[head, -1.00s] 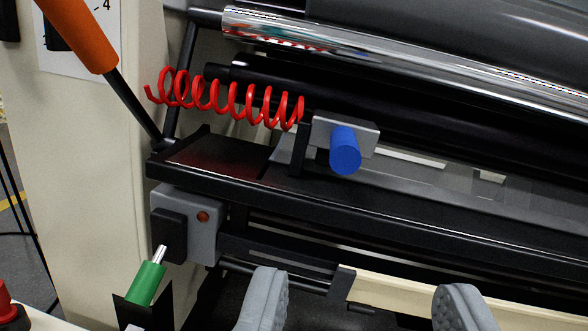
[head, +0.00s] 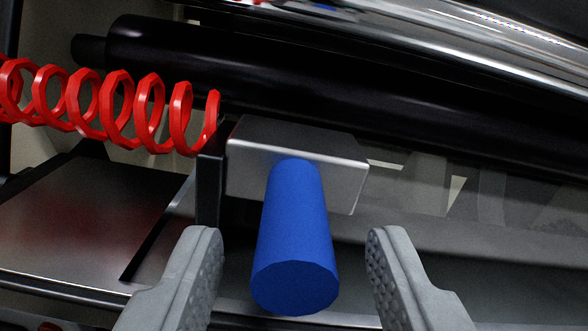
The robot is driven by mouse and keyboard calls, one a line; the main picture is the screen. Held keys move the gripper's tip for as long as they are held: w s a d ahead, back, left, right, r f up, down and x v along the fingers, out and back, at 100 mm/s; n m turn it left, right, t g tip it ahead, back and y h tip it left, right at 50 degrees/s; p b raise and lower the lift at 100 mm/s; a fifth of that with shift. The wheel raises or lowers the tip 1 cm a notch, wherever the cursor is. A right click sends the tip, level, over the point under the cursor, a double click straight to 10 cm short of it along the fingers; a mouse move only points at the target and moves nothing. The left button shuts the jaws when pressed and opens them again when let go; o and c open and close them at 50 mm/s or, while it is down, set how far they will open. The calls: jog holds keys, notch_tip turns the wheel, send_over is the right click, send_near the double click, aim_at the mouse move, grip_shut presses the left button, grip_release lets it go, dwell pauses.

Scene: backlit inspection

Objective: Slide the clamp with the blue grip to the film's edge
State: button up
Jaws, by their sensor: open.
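The clamp is a grey metal block (head: 340,183) with a blue cylindrical grip (head: 294,240) that points toward me. A black upright plate (head: 211,185) stands at the block's left side. My gripper (head: 292,265) is open, with one grey finger on each side of the blue grip. There is a gap between each finger and the grip. The film (head: 470,225) appears as a translucent grey sheet to the right of the clamp. I cannot make out exactly where its edge lies; part of that area is behind the clamp.
A red coiled cable (head: 110,108) runs left from the black plate. A black roller (head: 300,95) and a shiny metal roller (head: 400,40) lie behind and above the clamp.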

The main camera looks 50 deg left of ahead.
jog(key=shift+x, duration=1.3)
grip_shut()
jog(key=s, duration=0.1)
jog(key=s+a, duration=0.1)
jog(key=s, duration=0.1)
jog(key=s+a, duration=0.1)
jog(key=shift+s+a, duration=0.15)
jog(key=shift+a, duration=0.1)
grip_release()
